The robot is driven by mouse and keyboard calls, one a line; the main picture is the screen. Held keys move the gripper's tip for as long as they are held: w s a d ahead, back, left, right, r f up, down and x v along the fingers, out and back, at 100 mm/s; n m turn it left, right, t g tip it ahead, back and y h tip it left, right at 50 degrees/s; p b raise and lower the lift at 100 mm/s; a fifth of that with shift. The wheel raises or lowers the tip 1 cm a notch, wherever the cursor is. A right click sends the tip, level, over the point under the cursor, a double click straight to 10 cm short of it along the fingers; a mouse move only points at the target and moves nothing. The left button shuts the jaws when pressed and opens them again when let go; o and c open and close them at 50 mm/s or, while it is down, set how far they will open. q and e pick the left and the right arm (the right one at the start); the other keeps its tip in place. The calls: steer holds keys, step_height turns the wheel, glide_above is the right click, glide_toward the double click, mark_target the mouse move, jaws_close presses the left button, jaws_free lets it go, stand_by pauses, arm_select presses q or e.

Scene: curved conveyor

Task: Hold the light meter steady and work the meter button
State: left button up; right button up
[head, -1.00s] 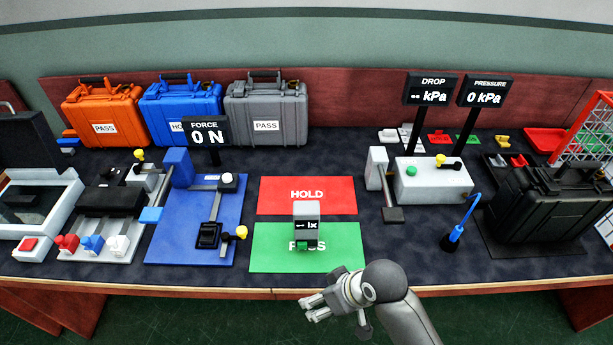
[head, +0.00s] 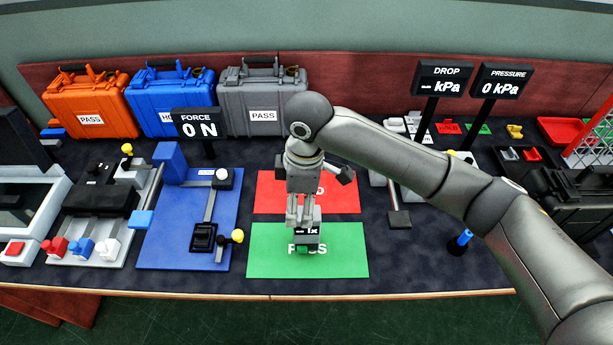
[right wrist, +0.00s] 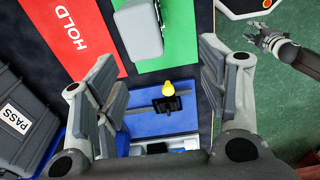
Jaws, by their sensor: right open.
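The light meter (head: 308,238) is a small grey block with a dark "lx" display and a green button (head: 303,250) low on its front. It stands upright on the green PASS mat (head: 348,262). My right gripper (head: 299,221) is open, pointing down over the meter's far part and hiding its top in the head view. In the right wrist view the meter (right wrist: 139,32) lies beyond the open fingers (right wrist: 160,85), not between them; its button is not visible there. My left gripper (right wrist: 262,38) shows small at that view's upper right; its jaw opening is unclear.
The red HOLD mat (head: 340,202) lies behind the green mat. The blue force rig (head: 180,252) with a yellow knob (head: 237,236) stands to the left. Grey, blue and orange cases line the back. A blue-tipped stand (head: 462,240) is on the right, near my arm.

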mark_target(307, 230)
steer(key=shift+w+d+r+h, duration=0.2)
steer(key=shift+w+d+r, duration=0.15)
steer(key=shift+w, duration=0.25)
steer(key=shift+w+d+r+h, duration=0.25)
steer(key=shift+w+d, duration=0.15)
steer(key=shift+w, duration=0.15)
arm_select(q)
steer(key=shift+w+r+p, duration=0.45)
steer(key=shift+r+p, duration=0.35)
arm_select(e)
step_height(307, 230, down, 10)
steer(key=shift+s+f, duration=0.2)
steer(key=shift+f, duration=0.05)
arm_select(q)
steer(key=shift+w, duration=0.1)
arm_select(e)
steer(key=c, duration=1.4)
steer(key=shift+c, duration=0.2)
arm_select(q)
steer(key=shift+c, duration=0.5)
jaws_close()
